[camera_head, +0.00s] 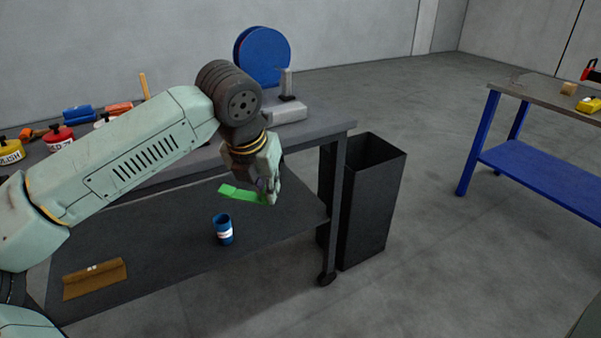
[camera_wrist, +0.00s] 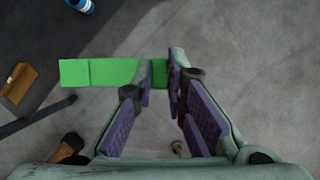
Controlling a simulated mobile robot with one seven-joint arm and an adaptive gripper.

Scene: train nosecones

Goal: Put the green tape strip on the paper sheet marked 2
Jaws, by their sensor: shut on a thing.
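My gripper (camera_wrist: 160,82) is shut on the green tape strip (camera_wrist: 100,72), near its right end in the wrist view. Most of the strip sticks out to the left of the fingers. In the head view the green strip (camera_head: 240,194) is held in the air by my gripper (camera_head: 270,195), in front of the dark bench and above its lower shelf. The wrist view shows grey floor below the fingers. I cannot make out a paper sheet marked 2 in either view.
A blue cup (camera_head: 223,229) and a brown folded piece (camera_head: 95,279) are on the lower shelf (camera_head: 165,250). A tall black bin (camera_head: 365,200) stands right of the bench. Cans and tools lie on the bench top. A blue-framed table (camera_head: 545,175) stands right, with open floor between.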

